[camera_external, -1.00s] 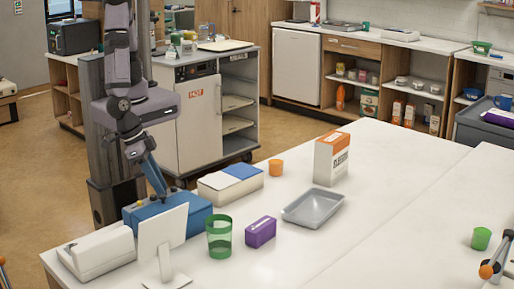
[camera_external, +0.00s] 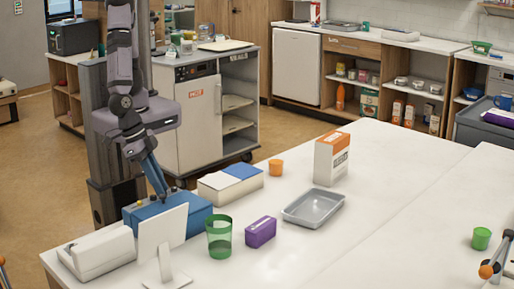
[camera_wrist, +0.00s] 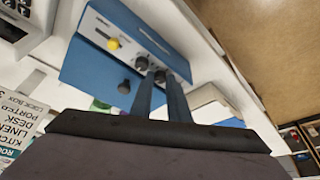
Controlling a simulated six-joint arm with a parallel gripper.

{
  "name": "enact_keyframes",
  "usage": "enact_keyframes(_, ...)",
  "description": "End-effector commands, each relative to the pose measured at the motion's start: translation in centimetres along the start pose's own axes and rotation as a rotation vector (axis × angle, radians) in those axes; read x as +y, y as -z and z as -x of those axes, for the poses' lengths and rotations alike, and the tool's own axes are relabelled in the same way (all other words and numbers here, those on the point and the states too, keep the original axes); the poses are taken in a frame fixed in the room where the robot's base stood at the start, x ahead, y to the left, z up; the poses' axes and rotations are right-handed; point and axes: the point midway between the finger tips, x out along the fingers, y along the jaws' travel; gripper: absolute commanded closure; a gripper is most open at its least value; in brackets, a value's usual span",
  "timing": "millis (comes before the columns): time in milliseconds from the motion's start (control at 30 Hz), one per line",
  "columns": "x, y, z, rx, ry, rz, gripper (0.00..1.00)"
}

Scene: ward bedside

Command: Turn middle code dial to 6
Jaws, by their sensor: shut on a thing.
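A blue box (camera_external: 185,222) stands on the white table at the left, partly hidden behind a white upright panel. In the wrist view the blue box (camera_wrist: 88,66) shows a pale top plate with a yellow knob (camera_wrist: 113,44) and dark dials in a row. One dark dial (camera_wrist: 142,62) is just left of my fingertips. Another dark dial (camera_wrist: 160,76) is between them. A dark knob (camera_wrist: 124,87) sits on the blue side face. My gripper (camera_wrist: 161,78) points down at the plate, shut on the dial between its fingers. The dial's digits are not readable.
The white panel on a stand (camera_external: 161,245) is in front of the box. A green cup (camera_external: 219,237), a purple box (camera_external: 261,232), a white box with a blue top (camera_external: 231,184) and a grey tray (camera_external: 313,208) are to the right.

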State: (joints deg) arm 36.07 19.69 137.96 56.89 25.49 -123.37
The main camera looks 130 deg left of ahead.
Motion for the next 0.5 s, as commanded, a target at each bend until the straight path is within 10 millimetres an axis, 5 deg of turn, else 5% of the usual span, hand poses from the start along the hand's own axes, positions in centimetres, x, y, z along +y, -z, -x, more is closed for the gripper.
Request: enact_keyframes(500, -0.45, 0.14, -0.17, 0.003, -0.162, -0.38, 1.0)
